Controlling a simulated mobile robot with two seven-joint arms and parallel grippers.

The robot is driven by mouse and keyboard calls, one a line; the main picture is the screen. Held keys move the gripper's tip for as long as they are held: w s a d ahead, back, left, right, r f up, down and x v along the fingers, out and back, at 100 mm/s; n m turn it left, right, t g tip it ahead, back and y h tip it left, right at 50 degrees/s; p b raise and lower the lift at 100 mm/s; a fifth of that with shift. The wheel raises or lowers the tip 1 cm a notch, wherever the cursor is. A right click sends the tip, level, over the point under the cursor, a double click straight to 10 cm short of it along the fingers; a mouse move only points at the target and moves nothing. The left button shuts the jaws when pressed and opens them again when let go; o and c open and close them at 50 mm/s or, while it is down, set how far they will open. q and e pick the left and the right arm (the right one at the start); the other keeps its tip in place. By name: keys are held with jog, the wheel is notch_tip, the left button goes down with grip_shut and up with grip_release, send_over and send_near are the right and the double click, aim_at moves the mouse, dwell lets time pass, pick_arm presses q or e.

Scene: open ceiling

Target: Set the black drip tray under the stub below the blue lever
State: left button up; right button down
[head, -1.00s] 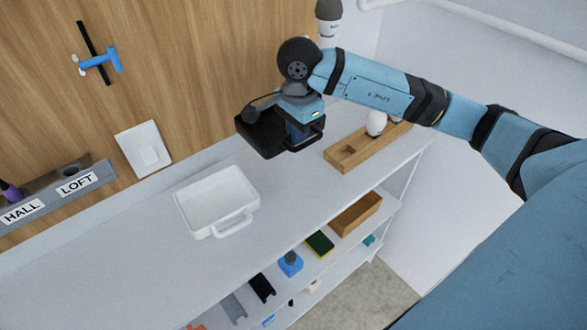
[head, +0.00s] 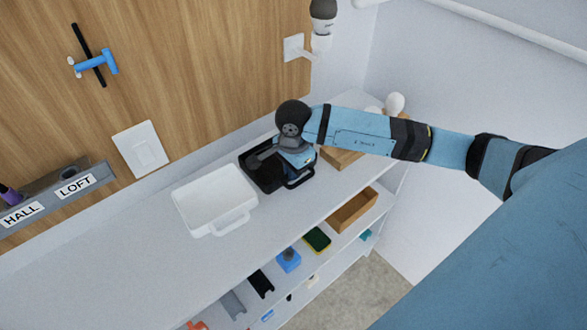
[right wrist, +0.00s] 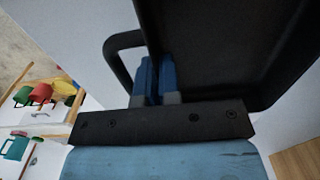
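The black drip tray (head: 262,178) is at or just above the shelf top, right of the white tray; I cannot tell whether it touches. My right gripper (head: 292,170) is over its near right side, partly hiding it. In the right wrist view the blue fingers (right wrist: 155,80) are close together at the tray's side beside its loop handle (right wrist: 122,52), shut on the tray (right wrist: 215,45). The blue lever (head: 97,65) is on the wood wall at upper left, crossing a black bar. I cannot make out a stub clearly below it. My left gripper is not in view.
A white tray (head: 215,197) with a handle stands on the shelf top (head: 110,260). A wooden holder (head: 342,158) is behind my right arm. A grey rack labelled HALL and LOFT (head: 60,190) is on the left wall. The shelf's left part is clear.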

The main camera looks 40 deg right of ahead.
jog(key=shift+f, duration=0.2)
jog(key=c, duration=1.3)
grip_release()
jog(key=shift+c, duration=0.2)
jog(key=shift+r, duration=0.25)
notch_tip(320, 180, up, 12)
jog(key=b, duration=0.1)
